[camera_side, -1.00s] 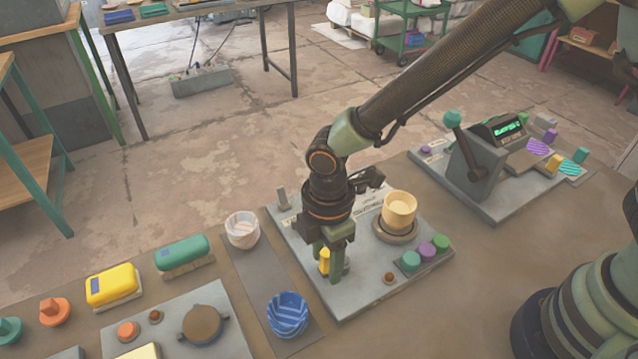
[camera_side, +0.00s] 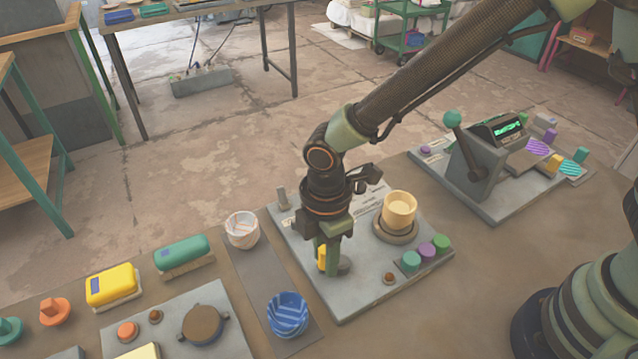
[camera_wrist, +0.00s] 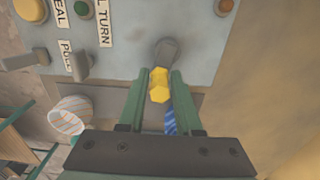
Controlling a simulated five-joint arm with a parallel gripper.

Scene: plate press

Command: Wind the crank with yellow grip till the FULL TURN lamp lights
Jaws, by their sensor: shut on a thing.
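The crank's yellow grip (camera_wrist: 159,84) stands between the two green fingers of my gripper (camera_wrist: 160,96) in the wrist view, and my gripper is shut on it. The grey crank arm (camera_wrist: 168,50) runs from the grip toward the panel. In the side view the yellow grip (camera_side: 321,257) shows beside my fingers (camera_side: 328,268), low over the grey base plate (camera_side: 350,300).
A yellow cup (camera_side: 399,209) on a round base and teal, purple and green knobs (camera_side: 427,251) stand right of my gripper. A blue bowl (camera_side: 288,314) and a striped bowl (camera_side: 242,230) stand left. A lever box (camera_side: 478,165) is farther right.

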